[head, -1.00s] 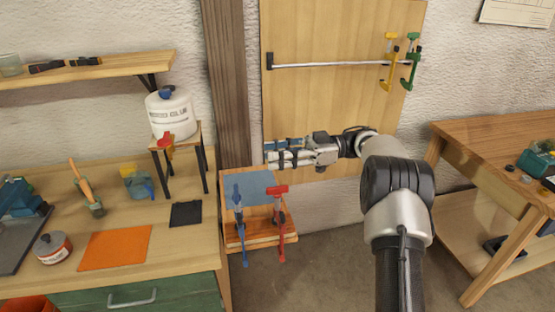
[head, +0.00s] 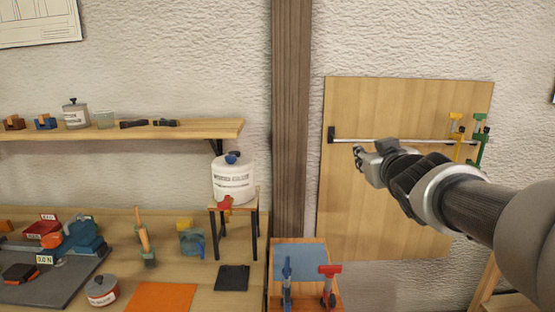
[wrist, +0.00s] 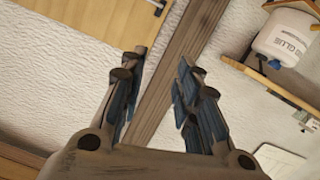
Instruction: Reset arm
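My gripper (head: 359,154) is in front of the wooden wall board at the right of the head view, just below the metal rail. In the wrist view my gripper (wrist: 160,75) shows its two blue-padded fingers spread apart, with nothing between them. Behind the fingers in that view are the dark wooden post (wrist: 175,70) and the white wall. My arm reaches in from the right edge of the head view.
The board (head: 400,220) carries a rail (head: 345,140) with yellow (head: 456,130) and green (head: 479,140) clamps. A white glue tub (head: 233,180) stands on a small stand. Blue (head: 287,275) and red (head: 329,285) clamps stand below. A shelf (head: 200,129) is at left.

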